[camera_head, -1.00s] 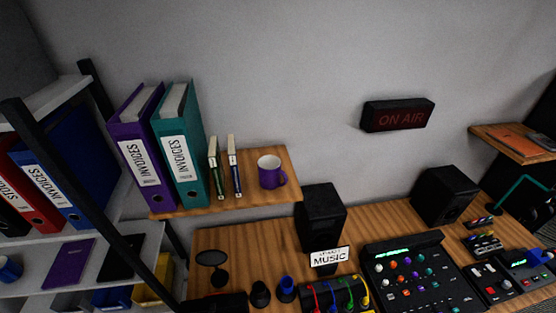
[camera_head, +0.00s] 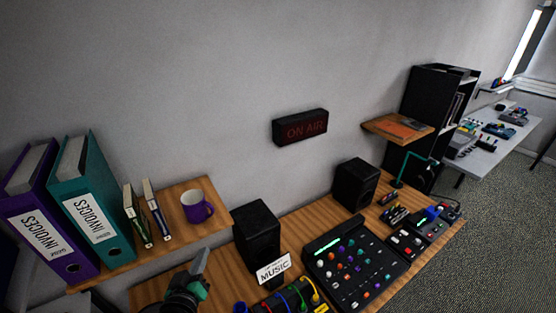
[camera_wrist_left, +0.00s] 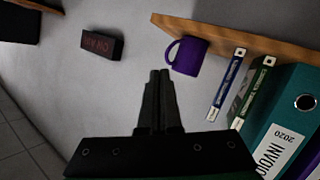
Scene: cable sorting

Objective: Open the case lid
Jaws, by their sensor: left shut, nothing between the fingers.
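My left gripper (camera_head: 203,258) is at the bottom of the head view, in front of the desk's left part. In the left wrist view its two dark fingers (camera_wrist_left: 160,76) are shut together with nothing between them. They point toward the wall and are apart from the mug and books. I cannot make out a case with a lid for certain. A black box with coloured cables (camera_head: 290,301) is cut off by the bottom edge of the head view, to the right of my left gripper. My right gripper is not in view.
A wooden shelf (camera_head: 168,238) holds a purple mug (camera_head: 194,207), thin books and binders. On the desk stand a MUSIC sign (camera_head: 273,268), two black speakers (camera_head: 257,233) and a mixer (camera_head: 353,262). A grey table (camera_head: 480,150) stands at the far right, beyond open carpet.

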